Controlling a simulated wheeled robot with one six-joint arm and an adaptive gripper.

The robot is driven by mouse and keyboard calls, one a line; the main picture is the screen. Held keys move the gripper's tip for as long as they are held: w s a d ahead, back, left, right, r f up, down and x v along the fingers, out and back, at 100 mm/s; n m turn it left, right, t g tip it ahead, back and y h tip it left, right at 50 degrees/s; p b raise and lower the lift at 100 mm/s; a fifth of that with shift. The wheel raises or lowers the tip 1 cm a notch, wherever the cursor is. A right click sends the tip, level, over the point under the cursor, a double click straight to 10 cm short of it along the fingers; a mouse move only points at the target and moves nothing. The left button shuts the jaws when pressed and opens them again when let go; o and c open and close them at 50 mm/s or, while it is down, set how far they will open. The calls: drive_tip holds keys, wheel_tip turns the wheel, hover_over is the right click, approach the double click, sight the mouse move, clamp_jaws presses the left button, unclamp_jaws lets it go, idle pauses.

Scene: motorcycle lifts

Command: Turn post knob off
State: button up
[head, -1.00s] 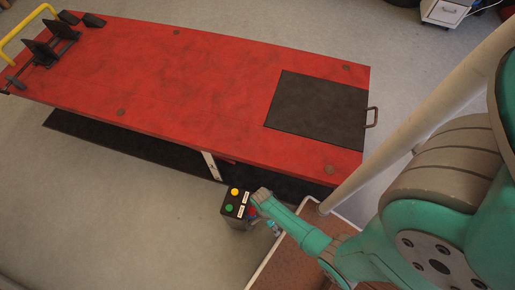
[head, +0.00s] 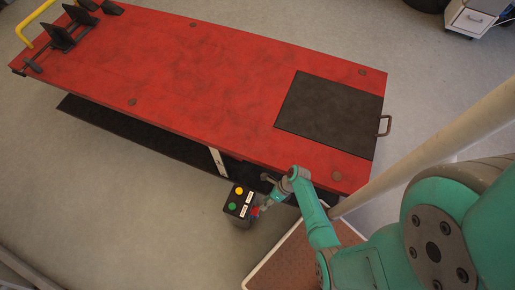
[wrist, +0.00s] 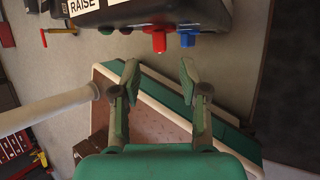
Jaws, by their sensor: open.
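A dark control box (head: 240,205) stands beside the red lift, with a yellow button (head: 239,191), a green button (head: 232,206) and white labels on top. In the wrist view the box (wrist: 150,14) is at the top edge, with part of a "RAISE" label. A red knob (wrist: 159,41) and a blue knob (wrist: 187,39) stick out from its side. I cannot tell which is the post knob. My gripper (wrist: 158,71) is open and empty, its fingertips short of the knobs, the red one lined up between them. In the head view my gripper (head: 265,204) is right beside the box.
The red lift platform (head: 220,75) with a dark panel (head: 330,113) lies behind the box. A pale post (head: 440,150) rises at right. My own base fills part of the lower wrist view. Grey floor (head: 130,210) is free left of the box.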

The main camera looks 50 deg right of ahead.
sight(257, 210)
drive_tip(key=x, duration=0.8)
clamp_jaws()
